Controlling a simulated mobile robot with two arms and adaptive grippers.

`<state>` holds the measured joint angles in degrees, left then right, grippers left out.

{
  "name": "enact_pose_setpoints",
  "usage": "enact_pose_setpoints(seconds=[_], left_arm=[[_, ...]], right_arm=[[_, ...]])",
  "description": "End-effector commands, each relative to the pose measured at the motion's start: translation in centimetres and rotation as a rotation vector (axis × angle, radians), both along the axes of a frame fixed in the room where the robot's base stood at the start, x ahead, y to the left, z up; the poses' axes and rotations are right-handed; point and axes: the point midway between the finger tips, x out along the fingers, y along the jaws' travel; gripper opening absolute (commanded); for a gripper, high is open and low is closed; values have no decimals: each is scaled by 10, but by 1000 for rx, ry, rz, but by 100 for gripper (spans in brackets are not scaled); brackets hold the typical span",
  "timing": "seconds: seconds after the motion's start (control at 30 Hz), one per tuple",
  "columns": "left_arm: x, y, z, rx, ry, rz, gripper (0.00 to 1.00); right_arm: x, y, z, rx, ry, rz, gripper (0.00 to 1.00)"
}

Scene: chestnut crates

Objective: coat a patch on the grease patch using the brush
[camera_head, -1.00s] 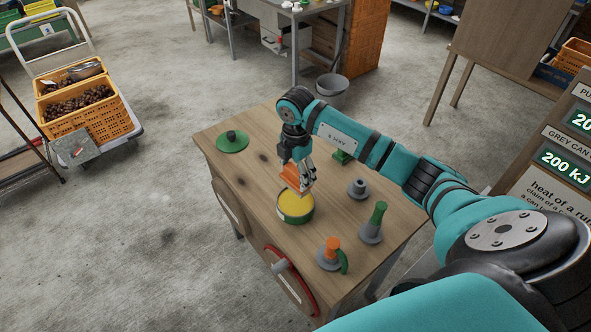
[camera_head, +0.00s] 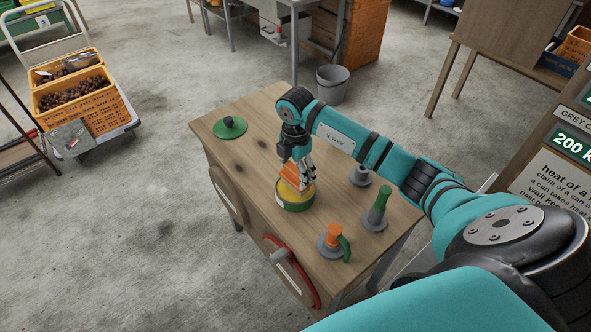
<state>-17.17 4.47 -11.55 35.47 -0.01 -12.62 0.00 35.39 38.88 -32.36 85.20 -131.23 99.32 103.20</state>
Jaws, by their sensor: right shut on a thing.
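My right gripper (camera_head: 307,178) reaches down over the table and is shut on the brush (camera_head: 288,170), of which an orange part shows beside the fingers. The brush is held at an open round tin (camera_head: 296,207) with a green wall and yellow contents. The brush's lower end is hidden by the fingers or in the tin, so I cannot tell whether it touches the yellow. I cannot make out a grease patch for certain; dark spots (camera_head: 262,156) on the wood look like knots. My left gripper is not in view.
A green lid-like disc (camera_head: 230,128) lies at the table's far left. Right of the tin stand a grey holder (camera_head: 360,176), a green-handled tool (camera_head: 379,203) in a grey base and an orange-and-green item (camera_head: 333,241).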

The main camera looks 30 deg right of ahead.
Motion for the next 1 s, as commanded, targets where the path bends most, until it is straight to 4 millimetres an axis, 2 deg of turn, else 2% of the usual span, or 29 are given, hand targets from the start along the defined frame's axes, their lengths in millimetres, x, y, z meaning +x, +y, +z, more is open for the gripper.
enact_pose_setpoints(seconds=[1.0], left_arm=[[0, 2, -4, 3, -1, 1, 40]], right_arm=[[0, 0, -7, 0, 0, 0, 44]])
